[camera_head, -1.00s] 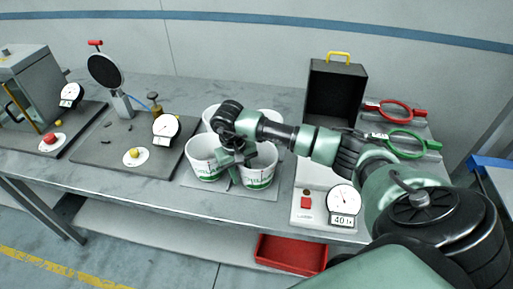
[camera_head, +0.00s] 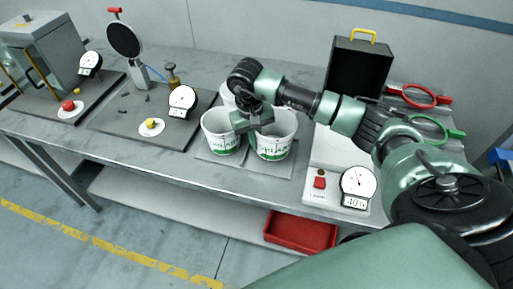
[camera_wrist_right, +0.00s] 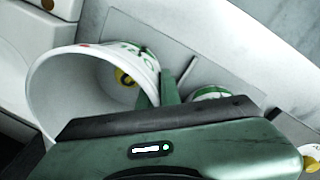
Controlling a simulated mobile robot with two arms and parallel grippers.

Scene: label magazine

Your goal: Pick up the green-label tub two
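White tubs with green labels stand together on a pale mat (camera_head: 205,153). The front left tub (camera_head: 224,145) and front right tub (camera_head: 272,148) show their labels; at least one more stands behind, mostly hidden by my arm. My right gripper (camera_head: 257,118) is at the rims of the two front tubs. In the right wrist view, a large open tub (camera_wrist_right: 85,85) fills the left side. The fingers (camera_wrist_right: 160,90) are at its wall, seemingly one on each side; whether they press on it is unclear. Which tub is number two is not readable. My left gripper is out of view.
A white scale with a dial (camera_head: 357,182) and red button stands right of the tubs. A black box (camera_head: 357,75) and red and green ring-shaped tools (camera_head: 418,95) are behind it. A dark board (camera_head: 120,130) with instruments lies left. A red bin (camera_head: 300,231) sits below the tabletop.

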